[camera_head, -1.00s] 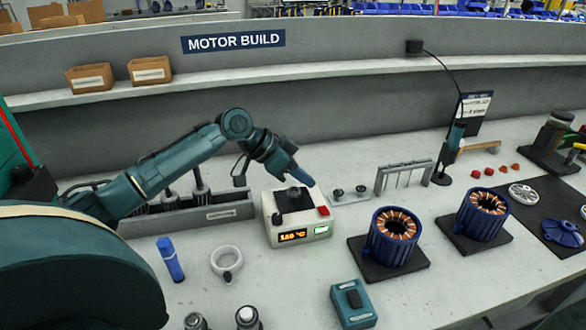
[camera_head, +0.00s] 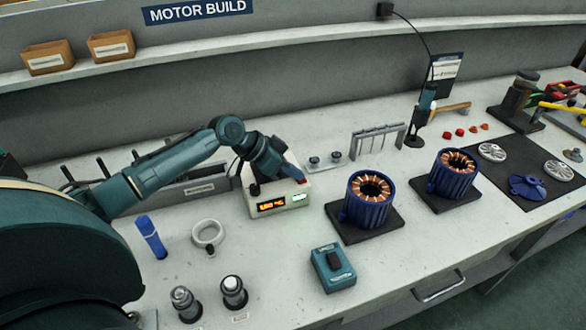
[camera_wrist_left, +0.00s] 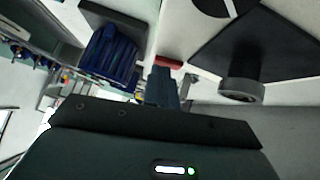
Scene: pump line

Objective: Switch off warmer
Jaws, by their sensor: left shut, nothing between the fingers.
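The warmer (camera_head: 287,202) is a white box on the bench in the head view. The arm hides much of the warmer's top. My right gripper is not in view.
Blue stators on black pads (camera_head: 367,200) (camera_head: 453,174) stand to the right. A small plate with two knobs (camera_head: 325,163) sits behind.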

